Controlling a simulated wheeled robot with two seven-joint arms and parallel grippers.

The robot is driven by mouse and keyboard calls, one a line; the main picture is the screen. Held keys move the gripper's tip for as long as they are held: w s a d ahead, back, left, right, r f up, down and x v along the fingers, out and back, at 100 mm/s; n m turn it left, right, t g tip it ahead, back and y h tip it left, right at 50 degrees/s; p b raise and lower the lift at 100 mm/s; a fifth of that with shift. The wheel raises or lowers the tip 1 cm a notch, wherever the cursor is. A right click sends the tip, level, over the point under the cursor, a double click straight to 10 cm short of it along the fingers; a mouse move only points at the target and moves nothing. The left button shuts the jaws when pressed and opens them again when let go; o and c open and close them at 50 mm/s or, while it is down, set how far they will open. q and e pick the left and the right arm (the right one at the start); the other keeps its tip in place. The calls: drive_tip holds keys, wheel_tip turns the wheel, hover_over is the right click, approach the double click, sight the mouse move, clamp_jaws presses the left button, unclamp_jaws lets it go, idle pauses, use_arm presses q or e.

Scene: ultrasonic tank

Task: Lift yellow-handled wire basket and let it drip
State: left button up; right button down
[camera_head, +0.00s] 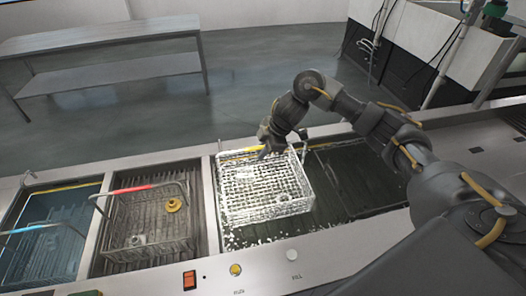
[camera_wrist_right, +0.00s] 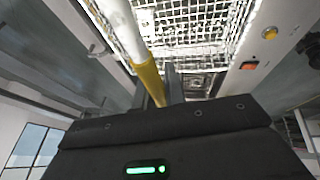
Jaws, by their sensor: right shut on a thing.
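The yellow-handled wire basket (camera_head: 262,205) is bright white in the head view and sits at or above the dark, foam-flecked tank right of centre. Its wire walls show clear of the liquid; I cannot tell whether its bottom touches it. A small pale part (camera_head: 284,197) lies inside. My right gripper (camera_head: 268,148) is at the basket's far top edge, shut on the yellow handle (camera_head: 240,150). The right wrist view shows the yellow grip (camera_wrist_right: 149,80) running to the fingers (camera_wrist_right: 173,84), with the basket mesh (camera_wrist_right: 190,25) beyond. My left gripper is out of view.
A red-handled basket (camera_head: 128,240) with a yellow ring-like part (camera_head: 174,205) stands in the middle bay. A blue-handled basket (camera_head: 40,258) is in the left tank. The front panel has a red switch (camera_head: 190,280) and a yellow button (camera_head: 236,270). A metal table (camera_head: 100,42) stands behind.

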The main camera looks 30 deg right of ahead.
drive_tip(key=shift+r, duration=4.35)
